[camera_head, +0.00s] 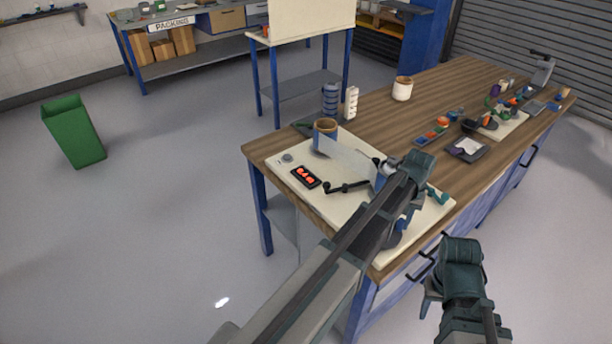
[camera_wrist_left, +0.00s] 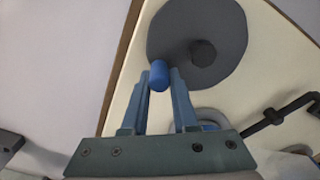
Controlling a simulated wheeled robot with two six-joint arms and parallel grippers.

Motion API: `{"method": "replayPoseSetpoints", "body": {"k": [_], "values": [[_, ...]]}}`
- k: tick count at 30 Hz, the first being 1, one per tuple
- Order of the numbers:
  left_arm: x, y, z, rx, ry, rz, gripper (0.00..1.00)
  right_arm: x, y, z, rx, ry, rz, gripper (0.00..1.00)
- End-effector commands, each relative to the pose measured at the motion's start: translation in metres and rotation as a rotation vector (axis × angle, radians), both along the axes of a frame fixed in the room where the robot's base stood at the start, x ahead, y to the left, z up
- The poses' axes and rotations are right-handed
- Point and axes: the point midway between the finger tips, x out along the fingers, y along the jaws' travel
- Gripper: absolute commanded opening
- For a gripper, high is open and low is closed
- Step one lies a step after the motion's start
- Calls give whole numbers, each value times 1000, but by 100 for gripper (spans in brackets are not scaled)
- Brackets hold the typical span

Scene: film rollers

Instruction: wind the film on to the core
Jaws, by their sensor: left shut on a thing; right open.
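A pale board (camera_head: 285,160) on the bench carries the film rollers. At its far left stands a roller with a brown core (camera_head: 325,126). A translucent film (camera_head: 352,160) stretches from it to the right, towards my left arm. My left gripper (camera_head: 404,218) is over the board's right part and hides the film's far end. In the left wrist view, my left gripper (camera_wrist_left: 160,82) is shut on a blue knob (camera_wrist_left: 159,74) at the edge of a dark grey disc (camera_wrist_left: 222,28) with a central hub. My right gripper (camera_head: 440,296) is open and empty, off the bench's front edge.

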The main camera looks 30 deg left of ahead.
Motion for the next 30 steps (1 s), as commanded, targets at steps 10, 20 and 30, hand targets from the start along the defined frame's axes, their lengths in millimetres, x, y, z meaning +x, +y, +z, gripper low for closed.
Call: {"method": "replayPoseSetpoints", "body": {"k": [10, 20, 30], "values": [[7, 11, 0, 7, 6, 3, 1, 0, 0, 0, 0, 0, 0, 50], [7, 11, 0, 6, 7, 3, 44, 0, 0, 0, 0, 0, 0, 50], [8, 9, 0, 2, 5, 1, 100, 0, 0, 0, 0, 0, 0, 50]]}}
